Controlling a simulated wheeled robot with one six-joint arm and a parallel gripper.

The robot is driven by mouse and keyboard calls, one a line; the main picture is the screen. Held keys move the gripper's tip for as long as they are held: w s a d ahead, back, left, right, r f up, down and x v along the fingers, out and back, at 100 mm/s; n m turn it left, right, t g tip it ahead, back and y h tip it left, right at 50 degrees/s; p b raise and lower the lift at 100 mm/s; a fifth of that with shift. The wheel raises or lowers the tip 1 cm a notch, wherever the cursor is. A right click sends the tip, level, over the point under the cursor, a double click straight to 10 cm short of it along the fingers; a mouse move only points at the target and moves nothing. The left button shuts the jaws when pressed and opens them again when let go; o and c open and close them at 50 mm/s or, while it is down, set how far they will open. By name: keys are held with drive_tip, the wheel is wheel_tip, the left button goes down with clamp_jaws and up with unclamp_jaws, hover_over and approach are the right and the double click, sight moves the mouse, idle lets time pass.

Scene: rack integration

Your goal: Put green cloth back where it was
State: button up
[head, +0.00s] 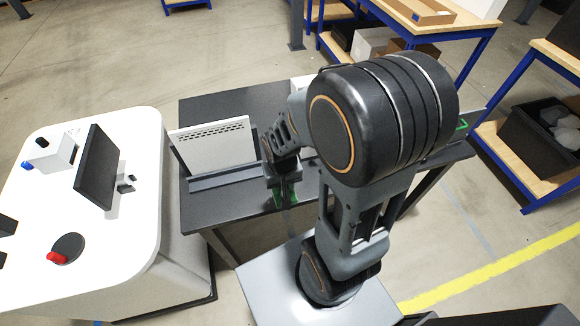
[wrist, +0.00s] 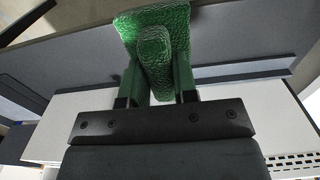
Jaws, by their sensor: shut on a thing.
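The green cloth (wrist: 155,50) is in the wrist view, bunched between the two fingers of my gripper (wrist: 157,88). My gripper is shut on it. Part of the cloth spreads out flat past the fingertips toward the dark surface. In the head view my gripper (head: 283,190) is low at the front of the black table (head: 222,206), with a bit of green at its tip. My arm hides much of the table's right side. I cannot tell whether the cloth touches the tabletop.
A white vented panel (head: 212,146) stands upright in a grey holder (head: 222,178) on the table, left of my gripper. A white rounded console with a dark screen (head: 97,167) is at the left. Blue-legged workbenches (head: 440,25) stand behind. A bin (head: 540,135) is at the right.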

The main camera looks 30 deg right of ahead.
drive_tip(key=w+d+p, duration=0.1)
drive_tip(key=p, duration=0.2)
drive_tip(key=shift+r, duration=0.1)
drive_tip(key=w+d+f, duration=0.4)
drive_tip(key=f, duration=0.1)
drive_tip(key=w+d+f+p, duration=0.1)
drive_tip(key=w+f, duration=0.2)
drive_tip(key=shift+w+d+f, duration=0.1)
drive_tip(key=shift+d+f, duration=0.1)
drive_tip(key=shift+d, duration=0.2)
drive_tip(key=shift+w+d+f, duration=0.1)
drive_tip(key=shift+d+f, duration=0.05)
drive_tip(key=shift+f, duration=0.15)
drive_tip(key=shift+f+p, duration=0.6)
drive_tip(key=shift+f, duration=0.95)
drive_tip(key=o, duration=0.8)
drive_tip(key=shift+o, duration=0.2)
drive_tip(key=shift+w+r, duration=0.1)
drive_tip(key=shift+r, duration=0.05)
